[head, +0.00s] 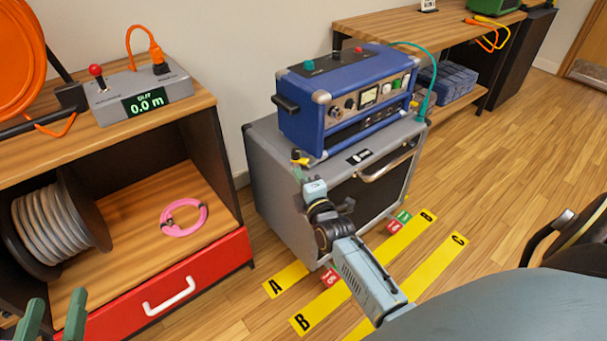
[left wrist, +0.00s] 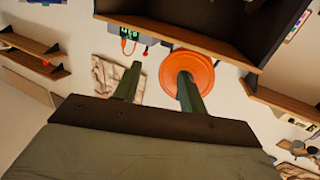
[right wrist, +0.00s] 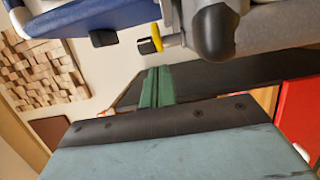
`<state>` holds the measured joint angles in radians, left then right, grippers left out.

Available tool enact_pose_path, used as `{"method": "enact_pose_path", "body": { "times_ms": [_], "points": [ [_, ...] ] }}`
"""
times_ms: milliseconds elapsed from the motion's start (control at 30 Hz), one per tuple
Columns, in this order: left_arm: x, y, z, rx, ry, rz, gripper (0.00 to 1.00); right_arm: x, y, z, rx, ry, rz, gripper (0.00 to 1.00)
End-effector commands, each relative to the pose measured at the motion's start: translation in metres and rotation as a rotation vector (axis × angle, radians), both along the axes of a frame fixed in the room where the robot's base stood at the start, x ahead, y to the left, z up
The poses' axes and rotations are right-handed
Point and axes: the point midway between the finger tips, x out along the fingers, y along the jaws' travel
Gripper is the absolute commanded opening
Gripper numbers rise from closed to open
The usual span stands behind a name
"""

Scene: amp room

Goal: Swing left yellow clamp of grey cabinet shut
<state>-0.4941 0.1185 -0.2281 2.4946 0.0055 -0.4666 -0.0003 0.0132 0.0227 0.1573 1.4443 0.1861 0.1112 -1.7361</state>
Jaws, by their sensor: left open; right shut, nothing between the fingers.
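The grey cabinet (head: 283,190) stands on the floor in the middle of the head view. Its left yellow clamp (head: 299,157) is at the top front left corner, and it also shows in the right wrist view (right wrist: 147,46). My right gripper (head: 299,174) is shut and empty just below the clamp. In the right wrist view its closed fingertips (right wrist: 158,70) are near the clamp; I cannot tell if they touch. How far the clamp is swung is unclear. My left gripper (head: 50,312) is open and empty at the lower left, away from the cabinet.
A blue amplifier (head: 320,115) with a black side handle sits on the cabinet. A wooden shelf unit (head: 120,245) with a cable drum, pink cable coil and red drawer stands at left. Yellow lettered strips (head: 345,290) mark the floor. Open floor lies to the right.

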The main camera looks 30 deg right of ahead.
Motion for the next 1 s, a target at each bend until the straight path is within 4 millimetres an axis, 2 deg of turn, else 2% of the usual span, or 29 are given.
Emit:
{"method": "enact_pose_path", "body": {
  "times_ms": [200, 400, 600, 1000],
  "points": [
    [-0.001, -0.006, 0.03, -0.058, -0.188, -0.014, 0.42, 0.009, -0.013, -0.001, -0.001, -0.001, 0.001, 0.0],
    [-0.004, -0.008, 0.048, -0.091, -0.291, -0.02, 0.42, 0.014, -0.02, 0.0, 0.0, -0.001, 0.001, 0.0],
    [-0.006, -0.008, 0.054, -0.1, -0.32, -0.022, 0.42, 0.015, -0.022, 0.0, 0.001, 0.0, 0.001, 0.0],
    [-0.005, -0.008, 0.053, -0.096, -0.311, -0.021, 0.42, 0.012, -0.026, 0.0, -0.003, 0.001, 0.004, 0.0]
  ]
}}
